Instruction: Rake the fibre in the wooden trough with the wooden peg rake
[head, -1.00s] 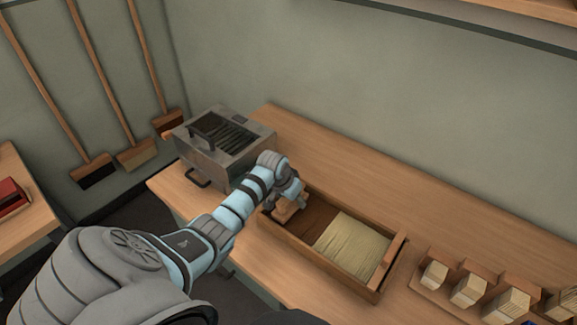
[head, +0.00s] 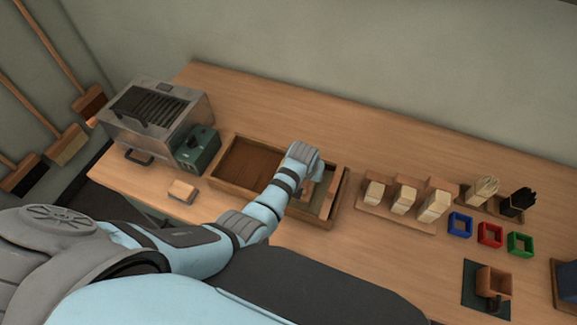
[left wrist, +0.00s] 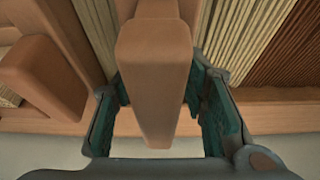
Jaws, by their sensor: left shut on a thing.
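The wooden trough (head: 235,188) lies on the bench in front of me. Its left part shows bare brown floor. Pale fibre (left wrist: 230,30) lies in the right part, mostly hidden by my arm in the head view. My left gripper (head: 307,185) is over the right part of the trough. In the left wrist view its green-padded jaws (left wrist: 165,105) are shut around the wooden handle of the peg rake (left wrist: 155,75). The rake's pegs are hidden, so I cannot tell how deep they sit in the fibre. My right gripper is not in view.
A metal box (head: 150,120) and a green box (head: 197,148) stand left of the trough. A small wooden block (head: 182,190) lies near the front edge. Fibre bundles in wooden holders (head: 404,200) and small coloured frames (head: 490,234) are to the right.

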